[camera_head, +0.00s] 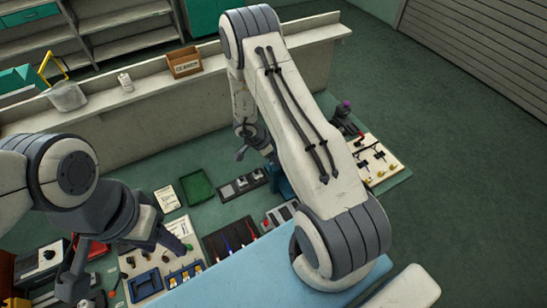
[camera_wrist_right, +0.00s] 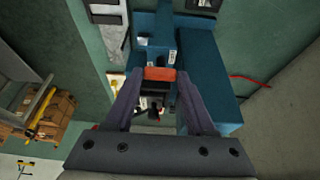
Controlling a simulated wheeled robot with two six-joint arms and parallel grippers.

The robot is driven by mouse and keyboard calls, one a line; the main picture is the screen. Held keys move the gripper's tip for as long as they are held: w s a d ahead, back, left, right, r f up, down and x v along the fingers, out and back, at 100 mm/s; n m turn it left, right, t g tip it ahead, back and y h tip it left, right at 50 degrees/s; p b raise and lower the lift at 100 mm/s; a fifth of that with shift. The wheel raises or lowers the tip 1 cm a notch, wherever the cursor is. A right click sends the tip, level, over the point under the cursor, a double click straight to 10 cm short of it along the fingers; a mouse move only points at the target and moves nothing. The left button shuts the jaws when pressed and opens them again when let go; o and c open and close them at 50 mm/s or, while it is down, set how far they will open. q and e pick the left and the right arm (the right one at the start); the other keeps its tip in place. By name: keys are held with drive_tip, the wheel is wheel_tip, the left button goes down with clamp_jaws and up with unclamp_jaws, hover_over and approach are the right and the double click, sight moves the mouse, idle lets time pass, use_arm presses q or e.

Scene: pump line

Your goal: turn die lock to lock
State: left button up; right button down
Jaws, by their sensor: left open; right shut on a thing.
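A blue machine (camera_wrist_right: 208,75) fills the middle and right of the right wrist view. In the head view its blue body (camera_head: 283,186) shows only partly behind my right arm. My right gripper (camera_wrist_right: 161,80) is shut on a small orange-red piece (camera_wrist_right: 160,73), which looks like the die lock's handle, at the front of the machine. Dark parts show just below it between the fingers. How far the lock is turned I cannot tell. My left gripper (camera_head: 122,262) is open and empty at the lower left of the head view, above the bench, well away from the machine.
A green tray (camera_head: 197,188), a paper sheet (camera_head: 167,199) and a dark mat with tools (camera_head: 231,239) lie on the bench. A board with small parts (camera_head: 378,162) is right of my right arm. A cardboard box (camera_head: 185,63) stands on the ledge behind.

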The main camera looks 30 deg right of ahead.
drive_tip(key=shift+d, duration=0.1)
drive_tip(key=c, duration=0.5)
unclamp_jaws()
drive_tip(key=b+v, duration=0.1)
drive_tip(key=v, duration=0.9)
drive_tip(key=shift+r, duration=0.25)
